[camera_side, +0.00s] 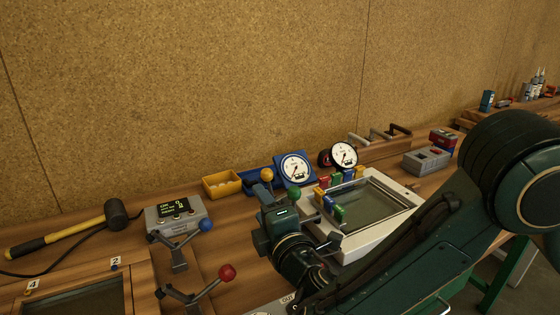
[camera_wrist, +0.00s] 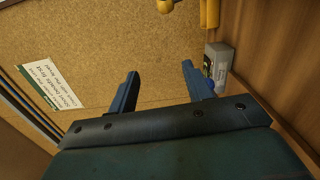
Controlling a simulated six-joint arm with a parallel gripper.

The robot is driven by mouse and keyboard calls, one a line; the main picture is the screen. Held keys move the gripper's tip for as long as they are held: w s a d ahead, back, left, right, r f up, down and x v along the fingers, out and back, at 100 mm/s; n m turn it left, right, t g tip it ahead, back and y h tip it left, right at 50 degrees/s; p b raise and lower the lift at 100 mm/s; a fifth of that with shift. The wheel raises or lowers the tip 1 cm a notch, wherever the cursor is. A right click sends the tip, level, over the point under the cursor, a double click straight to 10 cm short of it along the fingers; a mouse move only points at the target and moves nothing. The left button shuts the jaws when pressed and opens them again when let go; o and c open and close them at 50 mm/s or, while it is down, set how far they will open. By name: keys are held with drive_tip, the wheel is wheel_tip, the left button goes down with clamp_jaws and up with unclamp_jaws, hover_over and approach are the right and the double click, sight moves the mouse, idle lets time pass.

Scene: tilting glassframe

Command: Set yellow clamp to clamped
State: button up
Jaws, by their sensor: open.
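The yellow clamp shows in the side view as a yellow ball knob (camera_side: 267,174) standing up just behind the dark end of my arm. Its lever and base are mostly hidden there, so I cannot tell its setting. In the wrist view a yellow knob (camera_wrist: 167,6) is cut off by the top edge, beyond the fingertips. My gripper (camera_wrist: 160,70) has its two blue fingers apart, with nothing between them. In the side view its fingers are hard to make out against the arm.
A green knob (camera_side: 294,193) stands close to the right of the yellow one. Blue (camera_side: 206,224) and red (camera_side: 227,271) knobs are at the left front. A yellow bin (camera_side: 221,185), gauges (camera_side: 295,168) and a white frame (camera_side: 405,185) are nearby. A mallet (camera_side: 70,232) lies left.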

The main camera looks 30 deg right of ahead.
wheel_tip(320, 180, up, 14)
drive_tip(key=m+g+y, duration=0.2)
drive_tip(key=m+g, duration=1.2)
drive_tip(key=m, duration=0.2)
hover_over(266, 180)
drive_tip(key=s+d, duration=0.2)
drive_tip(key=s, duration=0.1)
drive_tip(key=shift+t, duration=0.3)
drive_tip(key=shift+s+a+f, duration=0.1)
drive_tip(key=shift+f, duration=1.15)
drive_tip(key=shift+s+a+f, duration=0.1)
drive_tip(key=shift+f, duration=1.1)
drive_tip(key=shift+w+f, duration=0.1)
drive_tip(key=x, duration=1.3)
drive_tip(key=shift+d+f, duration=0.1)
drive_tip(key=shift+f, duration=0.25)
drive_tip(key=shift+c, duration=0.2)
